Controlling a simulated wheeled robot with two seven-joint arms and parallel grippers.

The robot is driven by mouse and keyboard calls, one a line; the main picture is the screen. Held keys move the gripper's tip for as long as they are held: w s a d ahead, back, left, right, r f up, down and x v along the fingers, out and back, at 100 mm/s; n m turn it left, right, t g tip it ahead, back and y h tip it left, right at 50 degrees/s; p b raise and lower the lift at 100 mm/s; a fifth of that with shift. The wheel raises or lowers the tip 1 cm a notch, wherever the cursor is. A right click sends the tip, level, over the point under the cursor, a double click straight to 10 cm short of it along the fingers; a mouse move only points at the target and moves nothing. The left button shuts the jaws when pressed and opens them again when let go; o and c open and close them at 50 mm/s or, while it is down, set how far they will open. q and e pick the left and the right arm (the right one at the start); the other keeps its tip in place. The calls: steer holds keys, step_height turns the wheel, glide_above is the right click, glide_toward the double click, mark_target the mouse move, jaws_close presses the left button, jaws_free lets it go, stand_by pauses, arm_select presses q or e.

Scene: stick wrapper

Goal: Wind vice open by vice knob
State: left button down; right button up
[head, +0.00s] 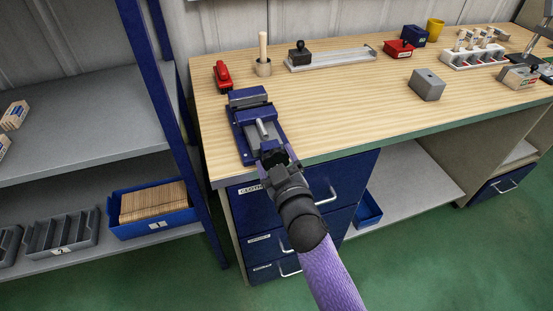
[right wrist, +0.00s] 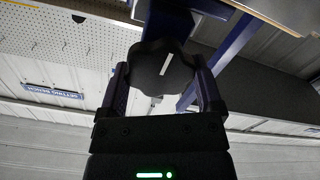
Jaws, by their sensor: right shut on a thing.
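The blue vice (head: 247,118) sits on the left front part of the wooden bench, with its screw end toward the bench's front edge. My right gripper (head: 273,158) is at that front end. In the right wrist view the dark, lobed vice knob (right wrist: 162,72) with a white mark lies between the two fingers of the right gripper (right wrist: 160,95), which are shut on it. The white mark is tilted a little from upright. In the head view the gripper mostly hides the knob. My left gripper is not in view.
The bench top (head: 330,110) has free room right of the vice. A red stapler-like item (head: 222,75), a wooden stick in a cup (head: 263,62) and a grey block (head: 427,85) stand on it. Blue drawers (head: 340,185) lie below; a blue shelf post (head: 160,90) stands left.

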steer(key=n, duration=0.4)
steer(key=shift+f+n, duration=0.1)
steer(key=shift+n, duration=0.2)
steer(key=n, duration=0.5)
steer(key=shift+a+f+b, duration=0.1)
steer(key=shift+b, duration=0.2)
steer(key=n, duration=0.9)
steer(key=shift+f+n, duration=0.1)
steer(key=shift+n, duration=0.2)
steer(key=n, duration=0.3)
steer(key=shift+n, duration=0.3)
steer(key=n, duration=0.4)
steer(key=shift+n+p, duration=0.3)
steer(key=n+p, duration=0.1)
steer(key=n, duration=0.3)
steer(key=shift+d, duration=0.2)
steer(key=n+p, duration=0.1)
steer(key=n, duration=0.3)
steer(key=shift+f+n, duration=0.1)
steer(key=shift+n, duration=0.4)
